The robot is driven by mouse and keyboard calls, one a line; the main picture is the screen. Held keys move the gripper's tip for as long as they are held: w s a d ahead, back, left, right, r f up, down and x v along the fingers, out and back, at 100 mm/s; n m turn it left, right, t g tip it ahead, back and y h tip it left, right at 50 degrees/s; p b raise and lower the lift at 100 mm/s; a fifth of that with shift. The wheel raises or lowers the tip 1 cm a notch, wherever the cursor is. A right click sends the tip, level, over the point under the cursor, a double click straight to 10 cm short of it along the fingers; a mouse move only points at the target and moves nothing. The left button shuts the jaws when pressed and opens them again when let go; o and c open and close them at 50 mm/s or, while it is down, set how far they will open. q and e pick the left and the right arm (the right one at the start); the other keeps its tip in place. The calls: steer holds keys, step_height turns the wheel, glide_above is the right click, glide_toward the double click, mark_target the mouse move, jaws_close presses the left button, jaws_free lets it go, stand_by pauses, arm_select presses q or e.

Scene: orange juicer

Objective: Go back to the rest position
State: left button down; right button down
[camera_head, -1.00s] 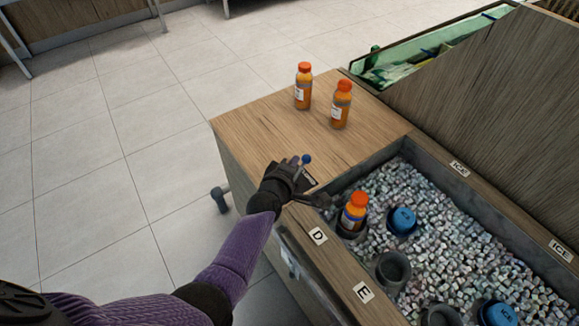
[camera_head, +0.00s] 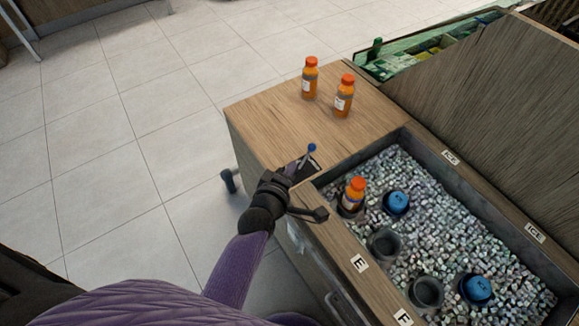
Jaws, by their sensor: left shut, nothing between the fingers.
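My left gripper (camera_head: 318,213) is shut and empty. It is over the near left rim of the ice bin (camera_head: 408,305), close to the orange-capped juice bottle (camera_head: 353,196) but apart from it. That bottle stands upright in a dark cup holder in the ice. My left arm, in a purple sleeve, comes up from the bottom of the view. My right gripper is out of view.
Two more orange juice bottles (camera_head: 310,80) (camera_head: 344,97) stand on the wooden counter (camera_head: 270,115). Empty cup holders (camera_head: 385,243) (camera_head: 427,292) and blue caps (camera_head: 397,203) (camera_head: 476,288) show in the ice. Tiled floor lies open at left.

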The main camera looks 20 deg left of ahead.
arm_select(q)
steer(key=s+f+m+g+b, duration=0.3)
steer(key=s+f+m+g, duration=0.6)
steer(key=s+f, duration=1.1)
steer(key=s+a+f+m+g, duration=0.2)
steer(key=s+f+m, duration=0.2)
steer(key=s, duration=0.5)
steer(key=s+a+f+m+g+y+b, duration=0.1)
steer(key=s+a+f+m+g, duration=0.1)
steer(key=s, duration=0.7)
step_height(320, 180, down, 3)
steer(key=a+m, duration=0.1)
steer(key=m, duration=0.1)
steer(key=shift+s+a+f+m+g, duration=0.15)
steer(key=shift+a+f+m+g, duration=0.05)
steer(key=shift+a+m+g, duration=0.1)
